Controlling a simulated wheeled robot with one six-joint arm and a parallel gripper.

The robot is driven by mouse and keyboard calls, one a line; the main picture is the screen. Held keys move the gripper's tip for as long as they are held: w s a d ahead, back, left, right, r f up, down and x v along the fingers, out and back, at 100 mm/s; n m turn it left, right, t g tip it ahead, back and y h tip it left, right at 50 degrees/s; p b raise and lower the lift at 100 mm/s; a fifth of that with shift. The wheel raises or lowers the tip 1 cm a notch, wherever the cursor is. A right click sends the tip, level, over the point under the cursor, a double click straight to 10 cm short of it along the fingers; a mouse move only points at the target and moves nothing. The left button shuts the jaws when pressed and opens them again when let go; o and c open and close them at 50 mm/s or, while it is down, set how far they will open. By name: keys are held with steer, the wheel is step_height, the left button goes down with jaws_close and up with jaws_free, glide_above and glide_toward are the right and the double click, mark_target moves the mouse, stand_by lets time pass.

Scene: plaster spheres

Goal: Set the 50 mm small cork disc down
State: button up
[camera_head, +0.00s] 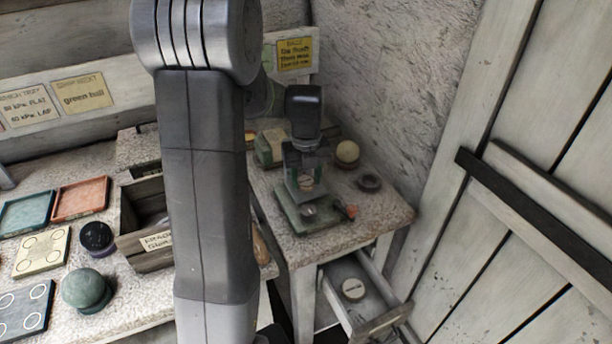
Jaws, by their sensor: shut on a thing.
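My gripper (306,170) points down over the small side table, right of the middle of the head view. It is shut on a small tan disc (307,183), which looks like the cork disc. The disc is small and partly hidden by the fingers. Below it stands a green stand (306,222) with a pale round spot on its base. I cannot tell whether the disc touches the stand.
An open drawer (373,327) below holds a pale round piece (352,288). A cream ball (347,152) and a dark ring (370,183) sit behind the stand. A wooden box (142,222), trays and spheres fill the left bench. My arm hides part of it.

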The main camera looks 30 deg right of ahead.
steer(key=shift+f, duration=0.2)
steer(key=o, duration=1)
steer(key=shift+r, duration=0.15)
steer(key=shift+r+p, duration=1.6)
steer(key=shift+r, duration=0.35)
